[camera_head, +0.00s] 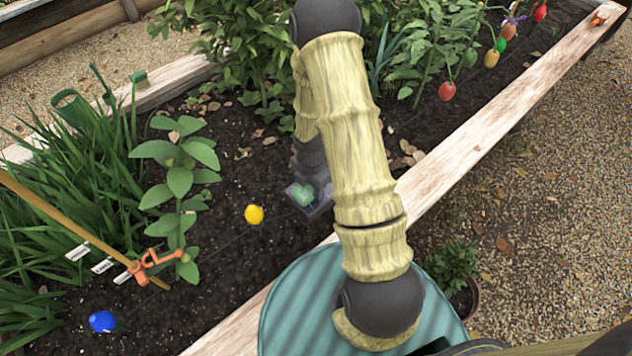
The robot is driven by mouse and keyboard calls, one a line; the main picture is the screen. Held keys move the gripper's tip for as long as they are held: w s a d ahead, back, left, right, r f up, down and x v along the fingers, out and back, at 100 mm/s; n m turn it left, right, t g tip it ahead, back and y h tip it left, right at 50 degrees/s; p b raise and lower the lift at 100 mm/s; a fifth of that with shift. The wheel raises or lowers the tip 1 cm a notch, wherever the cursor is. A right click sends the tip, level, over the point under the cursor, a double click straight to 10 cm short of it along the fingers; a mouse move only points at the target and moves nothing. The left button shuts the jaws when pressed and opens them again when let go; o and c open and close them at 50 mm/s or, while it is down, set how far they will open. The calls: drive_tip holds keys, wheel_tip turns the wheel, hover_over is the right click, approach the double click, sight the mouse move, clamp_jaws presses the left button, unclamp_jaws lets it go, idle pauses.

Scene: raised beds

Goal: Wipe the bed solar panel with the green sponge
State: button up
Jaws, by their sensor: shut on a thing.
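My gripper (306,183) reaches down over the dark soil of the bed, just left of my pale ribbed arm. It is shut on a light green piece that looks like the green sponge (300,194). The sponge is low, at a small grey-violet slab that looks like the bed solar panel (321,203). The sponge overlaps the panel in this view; I cannot tell whether they touch. My gripper and arm hide part of the panel, and the fingertips are small and partly hidden.
A yellow ball (254,214) stands left of the panel, and a blue ball (102,321) lies farther left. A leafy plant (180,180) and a cane with an orange clip (150,264) stand at left. The bed's near plank (470,150) runs diagonally.

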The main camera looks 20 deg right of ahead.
sight(298, 191)
drive_tip(key=shift+s+a+f, duration=0.15)
drive_tip(key=shift+s+a, duration=0.05)
drive_tip(key=shift+a, duration=0.15)
drive_tip(key=shift+s+a, duration=0.3)
drive_tip(key=shift+a, duration=0.55)
drive_tip(key=shift+s+a, duration=0.25)
drive_tip(key=shift+a, duration=0.6)
drive_tip(key=shift+w, duration=0.1)
drive_tip(key=shift+w, duration=0.3)
